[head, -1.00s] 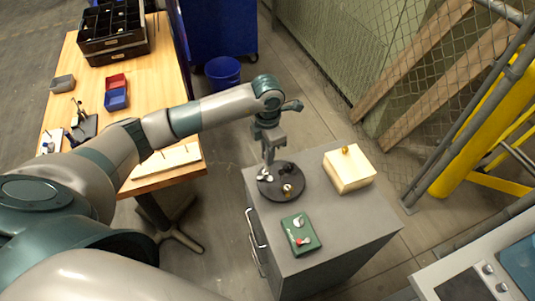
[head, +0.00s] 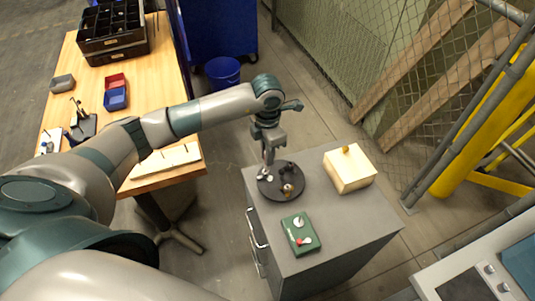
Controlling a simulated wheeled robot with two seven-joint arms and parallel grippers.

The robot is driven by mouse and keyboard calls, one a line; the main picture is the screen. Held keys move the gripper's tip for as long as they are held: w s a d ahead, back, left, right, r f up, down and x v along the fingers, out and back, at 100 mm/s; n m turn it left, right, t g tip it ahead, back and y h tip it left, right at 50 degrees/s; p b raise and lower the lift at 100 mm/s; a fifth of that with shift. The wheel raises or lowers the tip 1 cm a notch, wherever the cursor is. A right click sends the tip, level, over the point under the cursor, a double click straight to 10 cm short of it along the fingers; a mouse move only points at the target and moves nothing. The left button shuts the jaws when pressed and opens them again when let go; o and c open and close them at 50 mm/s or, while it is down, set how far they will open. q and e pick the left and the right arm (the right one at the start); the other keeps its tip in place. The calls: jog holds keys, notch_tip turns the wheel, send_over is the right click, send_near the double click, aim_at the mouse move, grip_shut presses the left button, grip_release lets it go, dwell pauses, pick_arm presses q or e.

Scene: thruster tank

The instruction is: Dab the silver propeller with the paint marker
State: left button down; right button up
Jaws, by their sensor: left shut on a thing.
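A round dark turntable (head: 271,194) lies on the grey cabinet and carries several small propellers. A silver propeller (head: 263,178) is at its left edge, a brass-coloured one (head: 288,189) near its front right and a dark one (head: 287,168) at the back. My left gripper (head: 268,168) points down over the turntable's left part, just above the silver propeller. It is shut on a thin thing, apparently the paint marker, mostly hidden by the fingers. I cannot tell whether the tip touches the propeller. My right gripper is not in view.
A green block (head: 301,238) with white and red small parts stands at the cabinet's front. A pale wooden box (head: 349,174) with a yellow knob stands at the right. The wooden workbench (head: 160,103) is at the left. A chain-link fence (head: 415,50) stands behind.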

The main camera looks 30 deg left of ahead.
pick_arm(q)
jog(key=shift+s+f+b, duration=0.1)
jog(key=shift+f+b, duration=0.35)
jog(key=shift+b, duration=0.15)
dwell(3.0)
jog(key=shift+r, duration=0.1)
jog(key=shift+r+p, duration=1.3)
jog(key=shift+r, duration=1.2)
